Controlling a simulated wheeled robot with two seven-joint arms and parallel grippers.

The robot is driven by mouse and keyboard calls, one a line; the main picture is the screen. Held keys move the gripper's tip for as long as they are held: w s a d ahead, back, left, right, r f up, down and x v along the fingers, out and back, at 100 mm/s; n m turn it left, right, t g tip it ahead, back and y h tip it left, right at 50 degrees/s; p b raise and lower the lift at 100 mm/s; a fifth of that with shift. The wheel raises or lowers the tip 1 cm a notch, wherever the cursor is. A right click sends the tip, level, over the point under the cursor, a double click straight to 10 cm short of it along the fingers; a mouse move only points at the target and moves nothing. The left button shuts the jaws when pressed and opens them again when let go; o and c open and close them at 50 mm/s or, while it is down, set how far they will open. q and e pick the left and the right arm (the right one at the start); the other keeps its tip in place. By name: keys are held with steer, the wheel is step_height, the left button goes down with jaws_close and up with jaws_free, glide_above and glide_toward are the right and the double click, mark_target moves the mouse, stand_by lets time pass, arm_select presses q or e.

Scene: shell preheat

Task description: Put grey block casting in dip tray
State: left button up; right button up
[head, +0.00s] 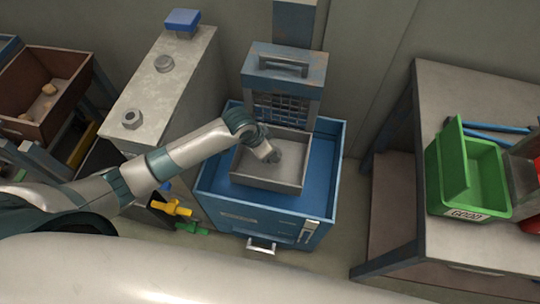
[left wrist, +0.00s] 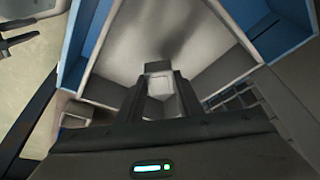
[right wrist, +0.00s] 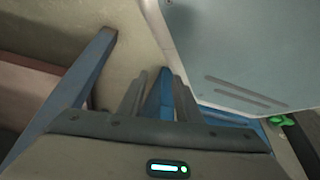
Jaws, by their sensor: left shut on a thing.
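The grey block casting (left wrist: 159,84) shows in the left wrist view as a small pale block between the fingers of my left gripper (left wrist: 158,92), which is shut on it. In the head view my left gripper (head: 271,156) points down inside the grey metal dip tray (head: 264,185), and hides the casting. The tray's bare inside (left wrist: 190,35) fills much of the left wrist view. I cannot tell whether the casting touches the tray floor. My right gripper (right wrist: 160,95) is open and empty in the right wrist view, away from the tray.
The tray sits in a blue open-topped housing (head: 325,180) with a hooded grille behind. A grey bench (head: 180,65) with knobs and a brown bin (head: 60,75) stand left. A table (head: 440,255) with a green GOOD bin (head: 482,180) stands right, across a gap of floor.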

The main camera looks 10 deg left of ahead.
arm_select(q)
steer(key=shift+w+a+f, duration=0.1)
steer(key=shift+w, duration=0.1)
